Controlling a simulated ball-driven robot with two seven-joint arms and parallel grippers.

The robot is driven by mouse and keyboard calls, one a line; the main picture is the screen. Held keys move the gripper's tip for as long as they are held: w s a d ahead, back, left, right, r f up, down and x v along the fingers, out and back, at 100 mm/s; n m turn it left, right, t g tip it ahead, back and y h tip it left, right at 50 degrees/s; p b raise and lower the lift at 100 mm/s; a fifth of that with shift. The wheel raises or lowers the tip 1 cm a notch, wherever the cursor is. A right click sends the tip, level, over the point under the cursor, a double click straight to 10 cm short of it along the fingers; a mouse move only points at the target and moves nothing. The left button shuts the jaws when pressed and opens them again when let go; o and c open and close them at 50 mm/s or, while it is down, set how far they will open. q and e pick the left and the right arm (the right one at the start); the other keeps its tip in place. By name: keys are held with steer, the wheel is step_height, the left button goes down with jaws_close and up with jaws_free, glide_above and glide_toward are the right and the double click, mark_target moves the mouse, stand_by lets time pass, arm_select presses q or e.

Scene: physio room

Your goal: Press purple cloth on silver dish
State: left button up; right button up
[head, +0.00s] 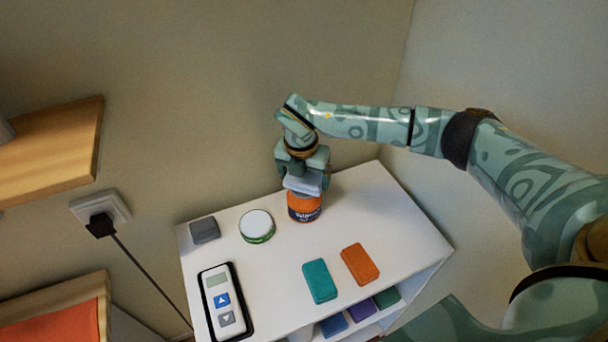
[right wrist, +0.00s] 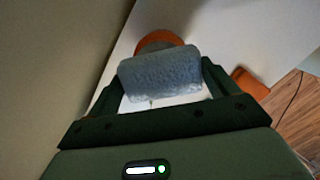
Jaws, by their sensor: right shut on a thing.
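My right gripper (head: 303,180) is shut on a pale blue-grey block (right wrist: 160,74), which looks soft and rough. In the head view the held block (head: 303,186) is directly over an orange jar (head: 305,208) with a dark label band. The block hides most of the jar's top, and I cannot tell whether they touch. The jar's orange rim also shows behind the block in the right wrist view (right wrist: 158,41). A purple folded cloth or block (head: 361,310) lies on the lower shelf. I make out no silver dish. My left gripper is not in view.
The white cabinet top (head: 385,215) carries a white-lidded green tin (head: 257,225), a dark grey block (head: 204,229), a handset in a black tray (head: 222,302), a teal block (head: 320,281) and an orange block (head: 360,264). The top's right side is clear. A wall stands close behind.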

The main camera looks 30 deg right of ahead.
stand_by(0.4)
step_height(320, 180, up, 7)
steer(key=p, duration=0.6)
steer(key=shift+r, duration=0.1)
stand_by(0.6)
